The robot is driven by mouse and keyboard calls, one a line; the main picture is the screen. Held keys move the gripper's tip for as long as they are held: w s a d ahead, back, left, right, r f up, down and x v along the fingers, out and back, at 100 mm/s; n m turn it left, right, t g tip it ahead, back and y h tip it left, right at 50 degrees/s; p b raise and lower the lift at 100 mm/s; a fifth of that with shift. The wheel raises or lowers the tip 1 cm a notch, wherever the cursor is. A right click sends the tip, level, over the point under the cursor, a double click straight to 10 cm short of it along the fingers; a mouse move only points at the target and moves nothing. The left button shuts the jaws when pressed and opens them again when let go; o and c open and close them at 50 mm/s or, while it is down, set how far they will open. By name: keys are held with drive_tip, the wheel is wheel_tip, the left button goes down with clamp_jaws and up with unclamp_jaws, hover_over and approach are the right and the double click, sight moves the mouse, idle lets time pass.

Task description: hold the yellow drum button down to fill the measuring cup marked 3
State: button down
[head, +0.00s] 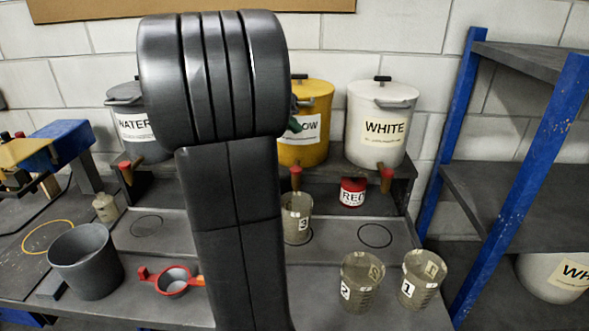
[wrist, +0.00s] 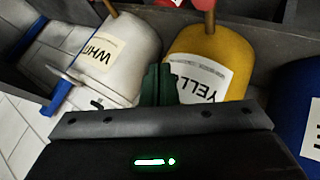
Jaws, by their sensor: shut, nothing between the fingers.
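The yellow drum (head: 316,105) stands on the raised shelf, partly hidden behind my arm; it also shows in the wrist view (wrist: 222,45). A red-topped piece (head: 296,171) shows at its lower front; I cannot tell whether this is the button. The cup marked 3 (head: 297,228) stands upright below that piece; its contents are not clear. My gripper's dark green fingers (head: 297,127) show just right of my arm, in front of the yellow drum. In the wrist view the fingers (wrist: 157,85) are shut and empty, overlapping the drum's label edge. Contact is not clear.
The white drum (head: 380,107) stands to the right and the water drum (head: 149,150) to the left. Cups 2 (head: 360,284) and 1 (head: 420,279) stand in front. A grey bucket (head: 86,262) and red-handled scoop (head: 172,281) are left.

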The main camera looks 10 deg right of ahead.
drive_tip(key=shift+f, duration=0.15)
drive_tip(key=b, duration=0.5)
hover_over(293, 170)
wheel_tip(293, 170, down, 7)
drive_tip(key=shift+f+b, duration=0.65)
drive_tip(key=shift+f, duration=0.15)
idle(1.2)
drive_tip(key=shift+f+b, duration=0.35)
drive_tip(key=shift+b, duration=0.2)
drive_tip(key=shift+f+b, duration=0.45)
idle(4.0)
